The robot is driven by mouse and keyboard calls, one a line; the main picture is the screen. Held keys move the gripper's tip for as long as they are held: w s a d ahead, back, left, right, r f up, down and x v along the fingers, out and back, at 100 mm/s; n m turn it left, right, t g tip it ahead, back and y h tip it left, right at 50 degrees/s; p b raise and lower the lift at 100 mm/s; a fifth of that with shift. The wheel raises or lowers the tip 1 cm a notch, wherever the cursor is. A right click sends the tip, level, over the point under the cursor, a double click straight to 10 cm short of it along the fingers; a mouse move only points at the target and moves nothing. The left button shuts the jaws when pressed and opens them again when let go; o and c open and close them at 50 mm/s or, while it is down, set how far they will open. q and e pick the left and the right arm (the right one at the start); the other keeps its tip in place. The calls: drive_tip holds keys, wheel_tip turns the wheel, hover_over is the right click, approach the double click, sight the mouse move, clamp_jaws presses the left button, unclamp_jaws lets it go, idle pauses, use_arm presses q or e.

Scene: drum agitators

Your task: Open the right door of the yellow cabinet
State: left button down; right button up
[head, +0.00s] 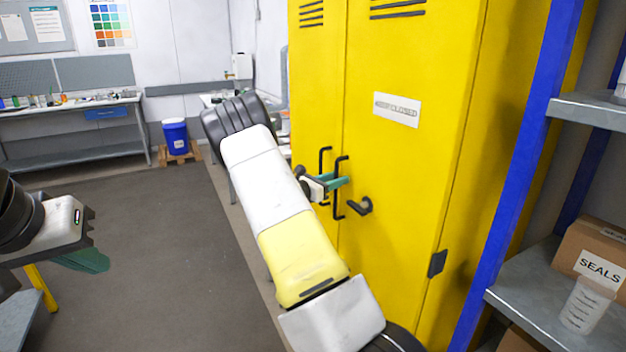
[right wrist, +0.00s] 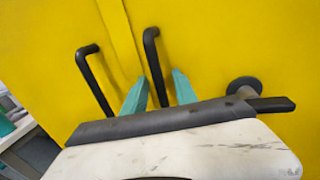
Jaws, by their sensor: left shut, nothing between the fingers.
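The yellow cabinet stands at the centre right of the head view. Its right door (head: 400,160) looks shut and flush with the left door (head: 318,90). The right door's black bar handle (head: 339,206) is upright, beside the left door's handle (head: 323,158). My right gripper (head: 338,183) is at the right door's handle. In the right wrist view its teal fingers (right wrist: 160,92) are apart, with the right handle (right wrist: 153,60) between them; contact is not clear. My left gripper (head: 95,262) is shut and empty at the far left, away from the cabinet.
A black turn-latch (head: 360,206) sticks out right of the handles. A blue-framed shelf (head: 530,130) with a SEALS box (head: 590,255) stands close on the right. A workbench (head: 75,105) and blue drum (head: 176,137) are at the back left. The grey floor (head: 170,240) is clear.

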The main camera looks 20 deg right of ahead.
clamp_jaws()
idle(1.4)
